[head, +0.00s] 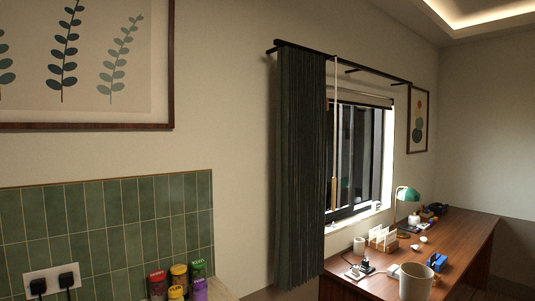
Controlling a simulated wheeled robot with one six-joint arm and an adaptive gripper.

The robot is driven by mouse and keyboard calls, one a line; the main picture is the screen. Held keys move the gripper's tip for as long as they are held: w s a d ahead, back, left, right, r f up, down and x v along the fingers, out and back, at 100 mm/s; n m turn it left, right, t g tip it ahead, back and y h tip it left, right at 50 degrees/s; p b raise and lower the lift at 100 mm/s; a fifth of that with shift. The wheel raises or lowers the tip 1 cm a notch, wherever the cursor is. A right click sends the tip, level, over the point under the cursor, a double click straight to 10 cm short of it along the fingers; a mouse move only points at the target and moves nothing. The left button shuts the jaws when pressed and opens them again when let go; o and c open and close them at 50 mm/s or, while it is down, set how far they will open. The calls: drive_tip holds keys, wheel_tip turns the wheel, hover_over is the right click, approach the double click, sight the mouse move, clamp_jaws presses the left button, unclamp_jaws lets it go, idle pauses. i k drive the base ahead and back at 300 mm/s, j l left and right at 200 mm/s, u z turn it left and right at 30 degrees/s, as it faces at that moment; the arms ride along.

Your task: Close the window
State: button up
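The window (358,155) is in the wall right of centre in the head view, above a wooden desk. It has dark frames and a white surround (387,150). A dark curtain (300,170) hangs from a rod and hides its left part. Dark upright frame bars show in the opening, but from this angle I cannot tell how far the window is open. My gripper is not in view.
The wooden desk (455,240) below the window holds a green lamp (407,194), a white bin-like cup (415,282), a letter holder (382,238), a blue item (437,262) and small objects. Several spice jars (179,275) stand at the lower left by green tiles (110,230).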

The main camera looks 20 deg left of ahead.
sight(350, 206)
drive_tip(key=u, duration=0.35)
drive_tip(key=z, duration=0.4)
drive_tip(key=i+z, duration=0.25)
drive_tip(key=i, duration=0.3)
drive_tip(key=i+z, duration=0.2)
drive_tip(key=i, duration=0.35)
drive_tip(key=i+j+z, duration=0.25)
drive_tip(key=i, duration=0.3)
drive_tip(key=i+z, duration=0.3)
drive_tip(key=i, duration=1.5)
drive_tip(key=i+l, duration=0.1)
drive_tip(key=i, duration=1.65)
drive_tip(key=i+u, duration=0.4)
drive_tip(key=i, duration=0.25)
drive_tip(key=i+l+u, duration=0.25)
drive_tip(key=i+u, duration=0.15)
drive_tip(key=i, duration=0.25)
drive_tip(key=u, duration=0.45)
drive_tip(key=l+u, duration=0.1)
drive_tip(key=u, duration=0.3)
drive_tip(key=l+u, duration=0.1)
drive_tip(key=u, duration=0.75)
drive_tip(key=l+u, duration=0.15)
drive_tip(key=u, duration=0.3)
